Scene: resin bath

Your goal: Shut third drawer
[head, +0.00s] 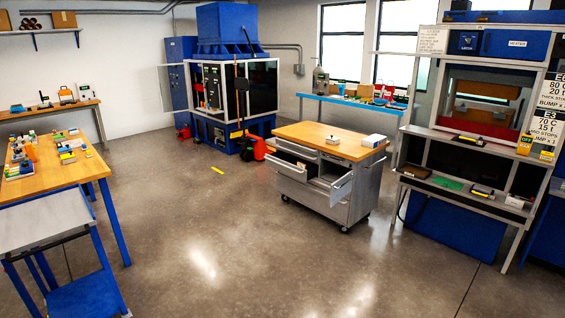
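A grey metal tool cabinet on casters (366,190) with a wooden top (318,138) stands in the middle of the floor. Its upper left drawer (286,170) is pulled out, with things visible inside. The large lower fronts (312,196) look shut. I cannot tell by number which open drawer is the third. Neither of my grippers is in view.
A wooden workbench (70,168) and a grey-topped table (40,222) stand at the left. A blue machine (222,75) stands at the back, a press station (470,150) at the right. The concrete floor in front of the cabinet is clear.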

